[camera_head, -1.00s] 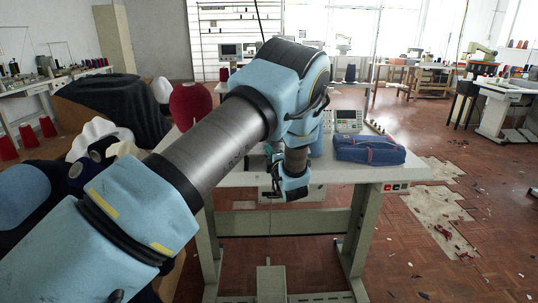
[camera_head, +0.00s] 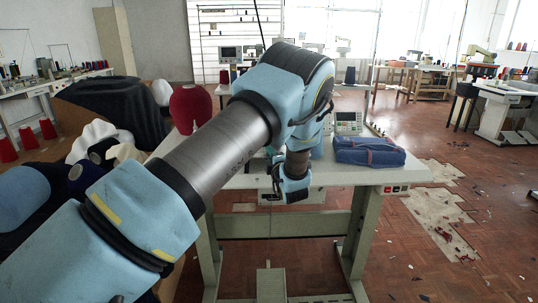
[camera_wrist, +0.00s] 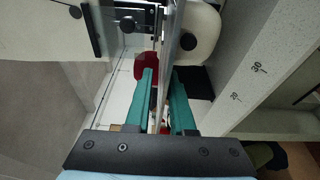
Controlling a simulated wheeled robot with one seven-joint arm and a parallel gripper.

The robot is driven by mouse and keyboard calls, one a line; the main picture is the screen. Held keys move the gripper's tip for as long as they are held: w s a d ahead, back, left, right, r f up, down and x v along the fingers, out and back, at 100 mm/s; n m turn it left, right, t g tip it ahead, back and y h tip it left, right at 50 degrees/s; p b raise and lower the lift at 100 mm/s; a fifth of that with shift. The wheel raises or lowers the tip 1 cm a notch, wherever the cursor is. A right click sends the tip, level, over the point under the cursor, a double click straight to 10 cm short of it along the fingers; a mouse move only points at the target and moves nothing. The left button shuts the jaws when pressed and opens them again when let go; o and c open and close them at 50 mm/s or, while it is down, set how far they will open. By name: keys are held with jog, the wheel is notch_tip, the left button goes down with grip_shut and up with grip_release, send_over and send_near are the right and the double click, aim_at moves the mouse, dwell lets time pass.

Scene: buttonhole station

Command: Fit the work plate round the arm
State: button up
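In the wrist view the two teal fingers of my gripper (camera_wrist: 163,100) are close together. A thin pale strip, seen edge-on, runs up between them and looks like the work plate (camera_wrist: 174,45); my gripper appears shut on it. A rounded off-white part, apparently the machine's arm (camera_wrist: 200,35), is at the top, just right of the plate. The plate looks beside it, not around it; contact cannot be told. In the head view my wrist hangs over the front of the white table (camera_head: 330,178); my arm hides the machine and the fingertips.
A blue pouch (camera_head: 368,151) lies on the table's right side, with a control panel (camera_head: 347,122) behind it. Dark metal machine parts (camera_wrist: 135,18) sit close to the plate in the wrist view. A scale marked 20 and 30 (camera_wrist: 248,80) is at right.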

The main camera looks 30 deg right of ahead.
jog(key=shift+o, duration=1.1)
jog(key=shift+s+f, duration=0.1)
jog(key=shift+f, duration=0.1)
jog(key=s+a+b, duration=0.2)
jog(key=s, duration=0.8)
jog(key=shift+s+r, duration=0.15)
jog(key=shift+s, duration=0.1)
